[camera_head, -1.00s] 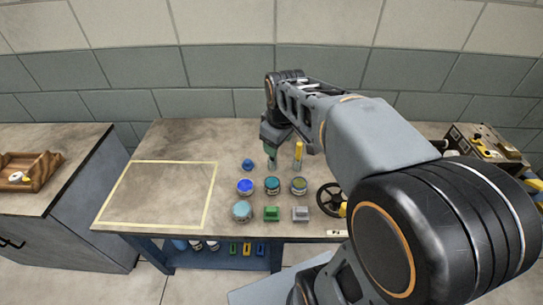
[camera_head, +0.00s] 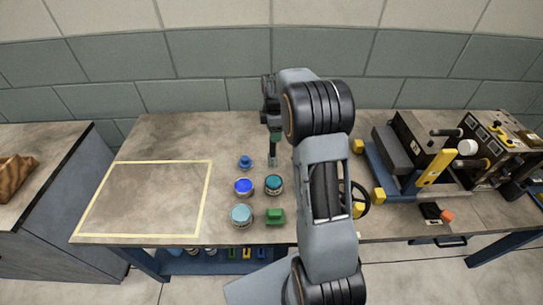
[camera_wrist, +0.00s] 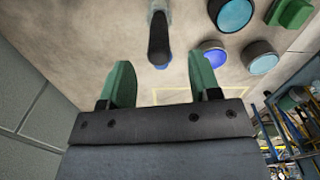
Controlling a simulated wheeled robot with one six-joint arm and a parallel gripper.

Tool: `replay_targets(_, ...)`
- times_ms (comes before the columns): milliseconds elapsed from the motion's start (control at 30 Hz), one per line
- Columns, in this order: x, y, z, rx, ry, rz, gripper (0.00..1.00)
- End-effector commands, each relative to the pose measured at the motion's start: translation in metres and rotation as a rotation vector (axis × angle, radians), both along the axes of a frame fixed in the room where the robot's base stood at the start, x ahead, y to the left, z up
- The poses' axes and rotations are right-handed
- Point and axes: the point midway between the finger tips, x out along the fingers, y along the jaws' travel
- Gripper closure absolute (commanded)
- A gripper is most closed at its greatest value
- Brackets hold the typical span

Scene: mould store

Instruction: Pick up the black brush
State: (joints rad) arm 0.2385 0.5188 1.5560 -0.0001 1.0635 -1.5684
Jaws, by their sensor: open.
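The black brush (camera_wrist: 158,40) shows in the wrist view as a dark, elongated shape just beyond the gap between my fingertips. In the head view a narrow upright shape (camera_head: 272,159) directly below my fingers seems to be the brush. My gripper (camera_wrist: 162,72) is open, its two green fingers spread apart with nothing between them. It also shows in the head view (camera_head: 274,138), above the back row of small items. The fingers look apart from the brush.
Close by stand a small blue piece (camera_head: 245,162), a blue jar (camera_head: 243,187), a teal jar (camera_head: 273,185), a light-blue jar (camera_head: 241,215) and a green block (camera_head: 275,216). A taped rectangle (camera_head: 208,190) at left is empty. Machinery (camera_head: 425,150) stands at right.

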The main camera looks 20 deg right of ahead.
Motion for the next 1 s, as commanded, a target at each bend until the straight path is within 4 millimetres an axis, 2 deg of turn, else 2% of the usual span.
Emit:
replay_targets(100, 0.000, 0.001, -0.012, 0.000, 0.002, 0.000, 0.43)
replay_targets(333, 0.001, 0.003, -0.024, 0.000, 0.002, 0.002, 0.43)
replay_targets(633, 0.003, 0.005, -0.062, 0.000, 0.002, 0.003, 0.43)
replay_targets(1000, 0.004, 0.005, -0.068, 0.000, -0.001, 0.003, 0.44)
